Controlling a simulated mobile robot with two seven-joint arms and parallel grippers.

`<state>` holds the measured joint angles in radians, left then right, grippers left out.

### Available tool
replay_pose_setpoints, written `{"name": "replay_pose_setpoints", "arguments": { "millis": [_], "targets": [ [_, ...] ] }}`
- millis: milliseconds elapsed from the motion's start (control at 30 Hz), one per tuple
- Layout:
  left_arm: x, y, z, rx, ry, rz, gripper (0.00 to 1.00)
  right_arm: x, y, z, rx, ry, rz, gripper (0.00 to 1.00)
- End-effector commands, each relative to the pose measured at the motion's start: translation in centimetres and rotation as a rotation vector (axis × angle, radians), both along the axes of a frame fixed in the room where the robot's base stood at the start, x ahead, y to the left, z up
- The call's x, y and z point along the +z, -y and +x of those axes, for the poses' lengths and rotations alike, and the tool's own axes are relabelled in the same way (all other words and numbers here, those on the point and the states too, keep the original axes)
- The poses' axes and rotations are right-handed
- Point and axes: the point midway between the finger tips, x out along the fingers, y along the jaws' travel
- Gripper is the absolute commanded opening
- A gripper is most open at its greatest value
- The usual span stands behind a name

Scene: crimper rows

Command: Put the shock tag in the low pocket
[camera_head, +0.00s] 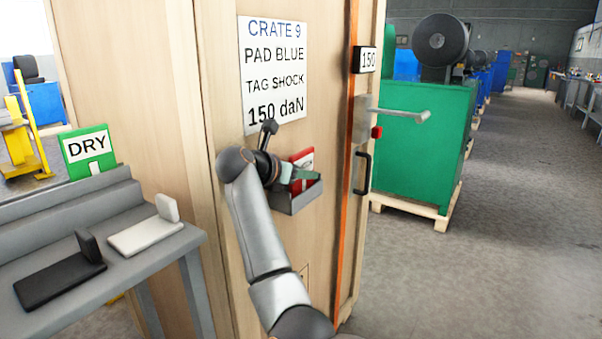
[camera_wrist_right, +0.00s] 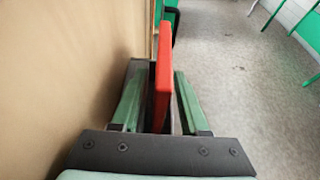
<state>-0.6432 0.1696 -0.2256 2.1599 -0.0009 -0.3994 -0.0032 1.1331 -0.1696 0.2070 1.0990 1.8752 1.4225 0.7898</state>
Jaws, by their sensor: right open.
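A red shock tag (camera_head: 305,158) with a pale face stands upright in a grey pocket (camera_head: 300,200) on the wooden crate's front. My right gripper (camera_head: 298,174) is at the pocket, partly covering the tag. In the right wrist view the red tag (camera_wrist_right: 164,75) rises between the two green fingers of my right gripper (camera_wrist_right: 158,100), with a visible gap on the right side. The jaws are open around it. The grey pocket (camera_wrist_right: 133,75) shows behind the fingers. The tag's lower part is hidden. My left gripper is not in view.
The wooden crate (camera_head: 220,45) carries a label sheet (camera_head: 273,70), a door handle (camera_head: 361,172) and a projecting lever (camera_head: 400,113). A grey bench (camera_head: 160,255) at left holds a black pad (camera_head: 55,280), a white pad (camera_head: 145,233) and a DRY sign (camera_head: 88,150).

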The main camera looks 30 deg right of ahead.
Motion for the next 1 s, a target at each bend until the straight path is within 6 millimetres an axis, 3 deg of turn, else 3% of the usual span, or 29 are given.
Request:
{"name": "replay_pose_setpoints", "arguments": {
  "millis": [100,600,1000],
  "targets": [
    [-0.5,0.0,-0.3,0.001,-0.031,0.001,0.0,0.7,-0.2,0.0,0.001,0.001,-0.002,0.44],
    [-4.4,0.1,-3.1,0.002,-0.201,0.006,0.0,4.4,-8.9,-3.6,0.003,0.001,0.0,0.44],
    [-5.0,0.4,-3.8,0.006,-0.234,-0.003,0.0,5.0,-10.3,-4.3,0.0,0.0,0.0,0.44]
  ]
}}
